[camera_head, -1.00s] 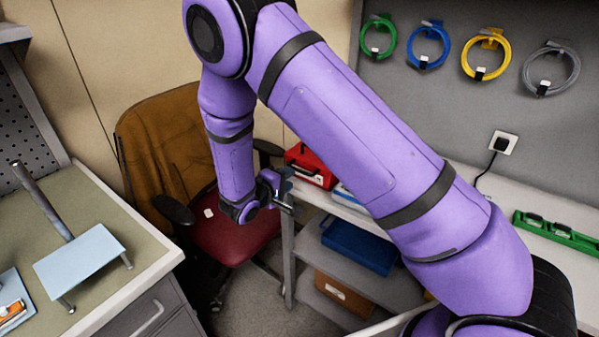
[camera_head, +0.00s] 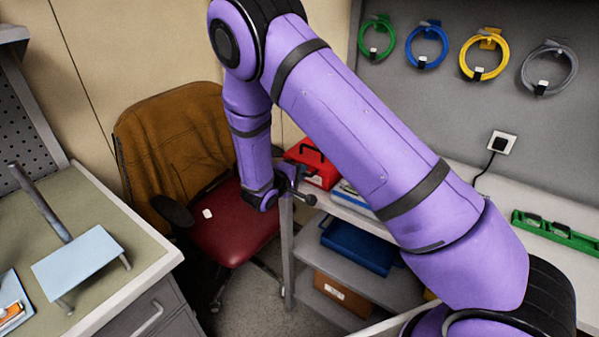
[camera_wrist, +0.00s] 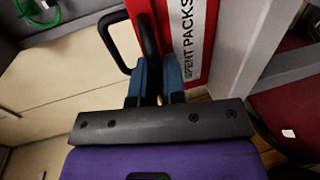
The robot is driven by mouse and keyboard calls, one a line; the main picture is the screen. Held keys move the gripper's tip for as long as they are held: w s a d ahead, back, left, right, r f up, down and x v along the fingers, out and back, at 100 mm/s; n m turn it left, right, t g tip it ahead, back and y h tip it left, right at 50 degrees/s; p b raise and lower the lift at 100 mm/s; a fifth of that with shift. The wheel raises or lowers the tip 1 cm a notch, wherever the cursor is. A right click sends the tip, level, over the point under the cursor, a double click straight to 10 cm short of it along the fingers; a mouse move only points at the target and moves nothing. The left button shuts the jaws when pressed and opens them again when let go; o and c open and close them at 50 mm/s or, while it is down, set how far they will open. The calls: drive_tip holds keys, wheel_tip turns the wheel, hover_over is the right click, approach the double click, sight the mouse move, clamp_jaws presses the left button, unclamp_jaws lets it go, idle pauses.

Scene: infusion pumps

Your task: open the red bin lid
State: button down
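In the wrist view, the bin's red side (camera_wrist: 202,40) bears a white "SPENT PACKS" label (camera_wrist: 187,35). The gripper is at the bin's front left in the head view (camera_head: 296,184). I cannot tell whether a finger touches the handle.
A red-seated chair (camera_head: 225,228) with a brown jacket stands left of the shelf unit. A blue tray (camera_head: 358,247) and a cardboard box (camera_head: 342,294) are on lower shelves. A worktop (camera_head: 135,225) is at left. Cable coils hang on the wall behind.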

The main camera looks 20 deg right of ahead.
drive_tip(key=f+v, duration=0.3)
drive_tip(key=v, duration=1.1)
drive_tip(key=shift+s+a, duration=0.15)
drive_tip(key=shift+a, duration=0.15)
drive_tip(key=c, duration=1.2)
unclamp_jaws()
drive_tip(key=v, duration=1.1)
